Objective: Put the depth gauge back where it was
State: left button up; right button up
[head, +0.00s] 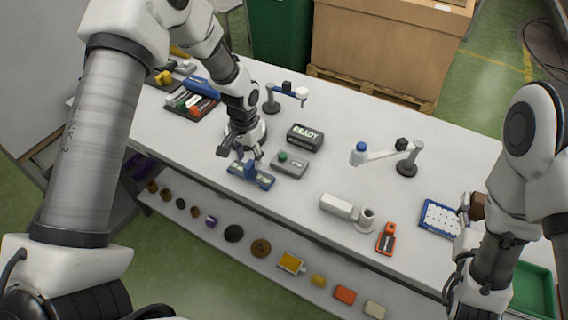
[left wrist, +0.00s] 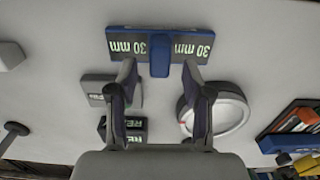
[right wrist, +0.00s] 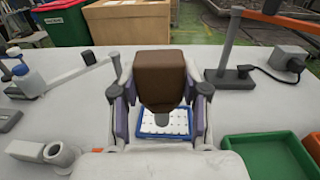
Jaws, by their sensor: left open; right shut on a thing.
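The blue gauge marked 30 mm (head: 262,181), which looks like the depth gauge, lies near the front edge of the white table. It also shows in the left wrist view (left wrist: 160,55), with a raised blue block at its middle. My left gripper (head: 243,156) is open at the gauge, its fingers either side of the block's line in the left wrist view; contact cannot be told. My right gripper (right wrist: 160,88) is shut on a brown block (right wrist: 160,75), over or just before a blue tray with white dots (head: 432,222).
A grey box with a green button (head: 290,164) and a black READY display (head: 305,137) stand close behind the gauge. A white holder (head: 338,206) and an orange tool (head: 386,239) lie right of it. A green bin (right wrist: 265,157) is by the right gripper.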

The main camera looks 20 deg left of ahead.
aim_at(250, 163)
notch_tip(250, 163, down, 2)
jog(key=shift+f+b, duration=0.15)
jog(key=shift+b, duration=0.75)
pick_arm(q)
notch_tip(250, 163, up, 9)
jog(key=shift+f, duration=0.15)
